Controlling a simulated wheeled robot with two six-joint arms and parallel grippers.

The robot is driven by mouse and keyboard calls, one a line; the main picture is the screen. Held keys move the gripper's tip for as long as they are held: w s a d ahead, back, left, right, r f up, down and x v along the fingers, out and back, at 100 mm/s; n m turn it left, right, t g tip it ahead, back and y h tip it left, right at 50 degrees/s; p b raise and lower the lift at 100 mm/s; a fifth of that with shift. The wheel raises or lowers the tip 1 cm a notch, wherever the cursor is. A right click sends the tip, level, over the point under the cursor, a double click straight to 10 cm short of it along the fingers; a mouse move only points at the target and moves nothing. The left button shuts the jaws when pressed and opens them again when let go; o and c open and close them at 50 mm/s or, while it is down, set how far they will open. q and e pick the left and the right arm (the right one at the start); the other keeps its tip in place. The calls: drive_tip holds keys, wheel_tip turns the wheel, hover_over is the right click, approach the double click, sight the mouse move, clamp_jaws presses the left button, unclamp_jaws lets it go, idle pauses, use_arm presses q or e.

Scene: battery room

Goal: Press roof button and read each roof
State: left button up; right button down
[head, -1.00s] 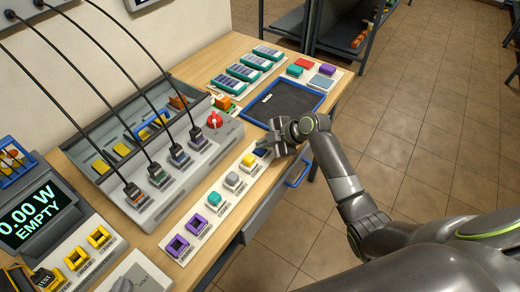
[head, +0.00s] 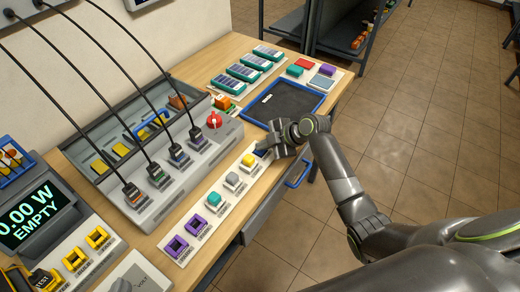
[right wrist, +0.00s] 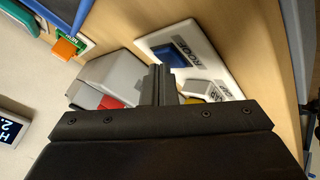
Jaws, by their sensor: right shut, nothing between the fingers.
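The roof button is the dark blue square key (right wrist: 168,57) on a white plate labelled "ROOF" in the right wrist view. In the head view it is at the far end of the button strip (head: 207,214), mostly hidden by my gripper. My right gripper (head: 265,152) is shut and empty, close over that end. In the right wrist view its shut fingers (right wrist: 160,72) stand beside the blue key; I cannot tell if they touch it. A display (head: 35,215) at the left reads "0.00 W EMPTY". My left gripper is not in view.
The strip also carries yellow (head: 248,160), grey (head: 232,180), teal (head: 214,198) and purple keys. A grey charger box with black cables and a red knob (head: 214,119) stands beside it. A blue-rimmed dark tray (head: 283,104) lies beyond. Open floor lies to the right.

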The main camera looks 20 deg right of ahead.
sight(264, 152)
drive_tip(key=shift+r+p, duration=0.5)
drive_tip(key=shift+r, duration=0.25)
wheel_tip(264, 152, up, 5)
drive_tip(key=p, duration=0.4)
idle(0.7)
